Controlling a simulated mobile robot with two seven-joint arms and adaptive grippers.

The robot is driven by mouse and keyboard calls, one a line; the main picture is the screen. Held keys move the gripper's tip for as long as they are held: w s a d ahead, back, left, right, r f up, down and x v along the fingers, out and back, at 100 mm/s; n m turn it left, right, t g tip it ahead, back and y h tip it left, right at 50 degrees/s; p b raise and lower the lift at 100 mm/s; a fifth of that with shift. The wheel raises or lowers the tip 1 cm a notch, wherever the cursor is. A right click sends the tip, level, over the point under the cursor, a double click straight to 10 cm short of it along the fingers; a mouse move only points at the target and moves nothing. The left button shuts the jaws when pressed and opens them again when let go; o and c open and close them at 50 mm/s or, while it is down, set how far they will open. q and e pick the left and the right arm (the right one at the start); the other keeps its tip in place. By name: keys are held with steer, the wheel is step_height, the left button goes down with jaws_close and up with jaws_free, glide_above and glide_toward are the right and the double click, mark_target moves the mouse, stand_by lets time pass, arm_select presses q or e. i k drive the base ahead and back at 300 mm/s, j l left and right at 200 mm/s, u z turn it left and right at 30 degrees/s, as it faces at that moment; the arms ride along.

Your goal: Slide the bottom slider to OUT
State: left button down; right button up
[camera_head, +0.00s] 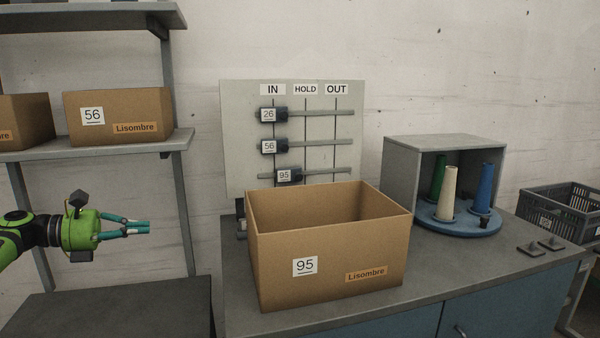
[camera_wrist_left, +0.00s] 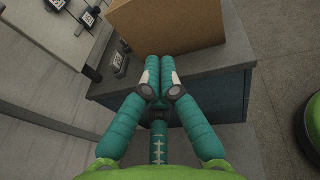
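A pale board (camera_head: 236,130) on the counter carries horizontal slider rails under the labels IN, HOLD and OUT. The lowest slider I can read, 95 (camera_head: 286,176), sits just right of the IN line, short of HOLD. Sliders 26 (camera_head: 270,115) and 56 (camera_head: 270,146) sit at IN. The board's lower part is hidden by a box, so I cannot tell if another slider is there. My left gripper (camera_head: 148,227) is left of the board, apart from it. Its fingers (camera_wrist_left: 160,75) are together with nothing between them. My right gripper is not in view.
An open cardboard box 95 (camera_head: 328,262) stands in front of the board. A shelf (camera_head: 100,146) with boxes is at left. A cabinet (camera_head: 400,180) with coloured cones on a blue turntable (camera_head: 455,226) and a grey crate (camera_head: 560,215) are at right. Counter (camera_head: 470,265) space is free right of the box.

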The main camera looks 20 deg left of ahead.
mark_target(286, 174)
steer(key=i, duration=1.35)
